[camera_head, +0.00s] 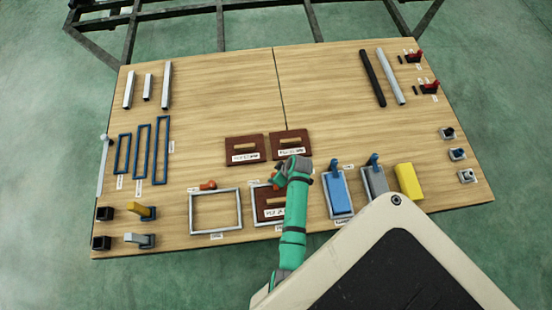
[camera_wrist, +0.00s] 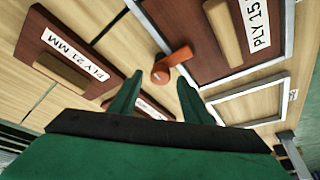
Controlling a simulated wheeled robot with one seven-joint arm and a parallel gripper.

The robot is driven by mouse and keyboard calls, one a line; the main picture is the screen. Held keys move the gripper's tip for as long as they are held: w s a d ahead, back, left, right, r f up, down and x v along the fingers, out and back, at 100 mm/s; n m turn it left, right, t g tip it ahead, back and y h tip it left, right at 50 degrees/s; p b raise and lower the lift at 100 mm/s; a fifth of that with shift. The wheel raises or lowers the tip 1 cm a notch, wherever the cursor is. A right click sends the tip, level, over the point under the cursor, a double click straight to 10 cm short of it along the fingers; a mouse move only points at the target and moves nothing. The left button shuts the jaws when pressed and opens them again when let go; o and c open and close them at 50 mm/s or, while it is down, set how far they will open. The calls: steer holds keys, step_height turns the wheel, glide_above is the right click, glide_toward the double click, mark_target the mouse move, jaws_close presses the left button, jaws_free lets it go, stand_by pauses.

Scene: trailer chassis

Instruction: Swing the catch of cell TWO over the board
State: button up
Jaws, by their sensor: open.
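The framed cell (camera_head: 252,190) at the middle front of the table holds a brown board (camera_head: 270,212) with a wooden handle, partly behind my arm. In the wrist view this board (camera_wrist: 205,70) carries a label reading PLY 15. An orange catch (camera_wrist: 172,65) sits by this cell's frame edge; I cannot tell whether its end reaches over the board. My gripper (camera_wrist: 160,78) is open, its fingers on either side of the catch in the picture; no contact shows. In the head view my gripper (camera_head: 279,180) hides most of that catch. Cell numbers are unreadable.
An empty frame (camera_head: 191,215) with another orange catch (camera_head: 208,185) lies to the left. Two brown boards (camera_head: 243,158) (camera_head: 290,150) lie behind. Blue (camera_head: 339,205) and grey (camera_head: 375,185) blocks and a yellow block (camera_head: 409,181) stand to the right. The table's middle is clear.

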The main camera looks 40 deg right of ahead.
steer(key=v, duration=0.9)
steer(key=shift+s+r, duration=0.15)
steer(key=shift+r, duration=0.15)
steer(key=s+a+r+m+t+h, duration=0.1)
steer(key=s+a+r+t+h, duration=0.2)
steer(key=s+a, duration=0.7)
steer(key=s+a+r+m+t+y, duration=0.1)
steer(key=s+a+r+t, duration=0.2)
steer(key=a+r, duration=0.6)
steer(key=s+a+r+t, duration=0.4)
steer(key=a+r, duration=0.6)
steer(key=r, duration=0.5)
steer(key=shift+s+r+m+t+y, duration=0.15)
steer(key=shift+s+m+t+y, duration=0.15)
steer(key=shift+m+t+y, duration=0.15)
